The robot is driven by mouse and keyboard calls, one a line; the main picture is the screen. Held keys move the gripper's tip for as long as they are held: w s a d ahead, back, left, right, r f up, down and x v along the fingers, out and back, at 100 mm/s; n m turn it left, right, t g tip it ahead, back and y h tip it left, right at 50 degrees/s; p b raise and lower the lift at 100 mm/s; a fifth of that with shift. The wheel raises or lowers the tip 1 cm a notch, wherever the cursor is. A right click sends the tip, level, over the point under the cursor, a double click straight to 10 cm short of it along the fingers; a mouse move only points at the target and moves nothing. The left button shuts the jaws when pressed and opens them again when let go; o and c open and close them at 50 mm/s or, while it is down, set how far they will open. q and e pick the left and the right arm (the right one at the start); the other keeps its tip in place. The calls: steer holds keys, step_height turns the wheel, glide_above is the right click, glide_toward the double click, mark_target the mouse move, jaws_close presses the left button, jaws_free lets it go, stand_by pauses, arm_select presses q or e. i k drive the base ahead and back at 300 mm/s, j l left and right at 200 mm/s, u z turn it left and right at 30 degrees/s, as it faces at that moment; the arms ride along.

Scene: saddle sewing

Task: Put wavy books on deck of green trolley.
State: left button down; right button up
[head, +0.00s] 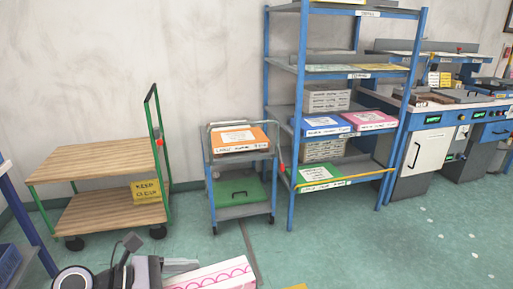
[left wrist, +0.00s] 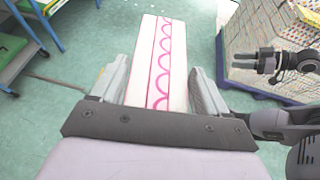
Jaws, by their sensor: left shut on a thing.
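My left gripper (left wrist: 160,88) is shut on a wavy book (left wrist: 163,50), a white block with a pink wavy line along its face. In the head view the book (head: 212,277) sticks out at the bottom, held by my left gripper (head: 182,267); part of it is cut off by the frame. The green trolley (head: 95,158) stands at the left, with a green handle frame and two wooden decks. Its upper deck is bare. A yellow box (head: 147,191) lies on the lower deck. The held book is apart from the trolley, in front and to its right.
A small grey cart (head: 241,211) beside the trolley bears an orange box (head: 238,138) and a green box (head: 238,189). A tall blue shelf (head: 292,125) holds several boxes. Stacked goods (left wrist: 268,30) stand at the right in the wrist view. Floor before the trolley is mostly clear.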

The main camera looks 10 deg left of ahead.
mark_target(95, 158)
steer(key=i+j+u, duration=0.35)
steer(key=i+u, duration=0.1)
steer(key=u, duration=0.25)
steer(key=i+j+u, duration=0.15)
steer(key=i+u, duration=0.4)
steer(key=i, duration=1.6)
steer(key=i+j, duration=0.1)
steer(key=i, duration=1.15)
steer(key=l+z, duration=0.05)
